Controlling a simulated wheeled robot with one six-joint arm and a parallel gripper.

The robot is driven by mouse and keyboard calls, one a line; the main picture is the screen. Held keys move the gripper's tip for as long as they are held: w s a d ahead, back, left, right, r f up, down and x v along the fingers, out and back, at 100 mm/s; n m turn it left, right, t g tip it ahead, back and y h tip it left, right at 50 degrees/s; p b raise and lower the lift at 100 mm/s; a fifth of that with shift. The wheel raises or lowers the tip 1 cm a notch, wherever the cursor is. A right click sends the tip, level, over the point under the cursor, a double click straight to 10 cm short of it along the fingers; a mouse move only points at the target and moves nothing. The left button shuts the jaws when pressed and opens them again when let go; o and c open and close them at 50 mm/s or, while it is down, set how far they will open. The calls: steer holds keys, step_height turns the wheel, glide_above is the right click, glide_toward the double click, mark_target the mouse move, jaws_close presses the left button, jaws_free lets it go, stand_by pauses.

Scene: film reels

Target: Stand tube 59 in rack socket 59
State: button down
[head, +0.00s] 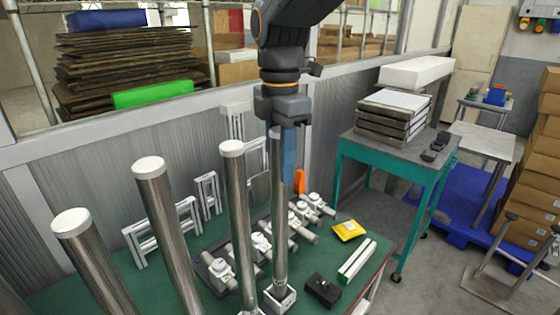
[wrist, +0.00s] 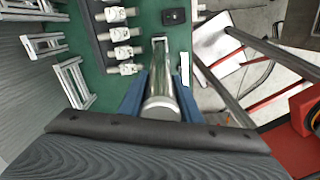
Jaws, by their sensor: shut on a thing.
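My gripper (head: 284,150) is shut on the upper part of a long metallic tube (head: 279,215), which hangs upright. The tube also shows in the wrist view (wrist: 160,85) between my blue fingers, its near end facing the camera. Its lower end meets a white square socket (head: 280,299) at the table's front. I cannot tell how deep it sits. Three similar white-capped tubes (head: 238,210) (head: 165,220) (head: 90,250) stand to the left. No number is readable on tubes or sockets, so I cannot confirm which is 59.
The green table (head: 160,290) carries several white valve-like fittings (head: 262,244), white frames (head: 165,235), a yellow packet (head: 348,230), a black box (head: 322,290) and a white-green bar (head: 357,261). A grey wall stands behind. A teal cart (head: 390,152) is at right.

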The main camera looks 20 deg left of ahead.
steer(key=shift+f+b, duration=0.35)
steer(key=shift+f, duration=0.3)
stand_by(0.4)
steer(key=c, duration=1.6)
jaws_free()
steer(key=shift+r, duration=0.1)
steer(key=shift+r+p, duration=2.55)
steer(key=shift+r, duration=2.85)
